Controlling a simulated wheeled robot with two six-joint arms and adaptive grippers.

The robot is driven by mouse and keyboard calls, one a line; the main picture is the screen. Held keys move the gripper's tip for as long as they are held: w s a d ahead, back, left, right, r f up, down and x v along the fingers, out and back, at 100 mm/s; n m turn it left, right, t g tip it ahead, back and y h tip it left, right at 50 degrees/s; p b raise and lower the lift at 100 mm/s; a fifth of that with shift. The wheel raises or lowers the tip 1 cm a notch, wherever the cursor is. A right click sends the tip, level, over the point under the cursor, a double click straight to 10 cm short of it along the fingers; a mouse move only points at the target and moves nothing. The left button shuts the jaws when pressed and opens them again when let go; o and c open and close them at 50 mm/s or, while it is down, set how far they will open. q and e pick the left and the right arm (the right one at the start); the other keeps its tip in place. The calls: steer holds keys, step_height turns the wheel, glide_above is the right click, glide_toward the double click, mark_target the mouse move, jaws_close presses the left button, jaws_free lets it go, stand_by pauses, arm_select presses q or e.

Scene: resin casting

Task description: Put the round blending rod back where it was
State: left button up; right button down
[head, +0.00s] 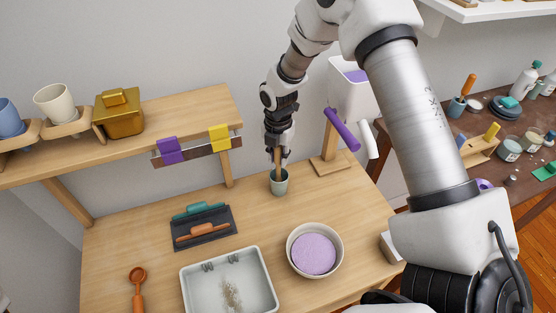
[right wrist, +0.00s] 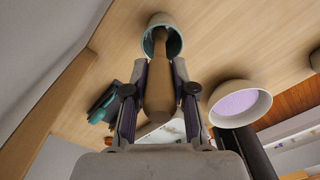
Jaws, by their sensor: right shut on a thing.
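The round blending rod (head: 277,166) is a light brown wooden stick held upright in my right gripper (head: 278,151). Its lower end is inside a small grey-green cup (head: 279,187) on the wooden table. In the right wrist view the rod (right wrist: 159,88) lies between the two fingers of the gripper (right wrist: 160,92), and its far end goes into the mouth of the cup (right wrist: 163,20). Whether the rod touches the cup's bottom is hidden. My left gripper is not in view.
A bowl of purple material (head: 314,254) and a pale tray (head: 229,286) stand in front of the cup. A dark mat (head: 205,229) with teal and orange tools lies to the left. A wooden stand (head: 330,150) with purple and white rollers stands to the right.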

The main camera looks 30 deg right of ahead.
steer(key=shift+s+f, duration=0.1)
steer(key=shift+f, duration=0.6)
steer(key=shift+s+f, duration=0.1)
steer(key=shift+s, duration=0.05)
steer(key=shift+f, duration=0.15)
steer(key=c, duration=1)
jaws_free()
steer(key=shift+o, duration=0.2)
step_height(320, 180, up, 12)
steer(key=shift+r+b, duration=0.15)
steer(key=shift+b, duration=0.7)
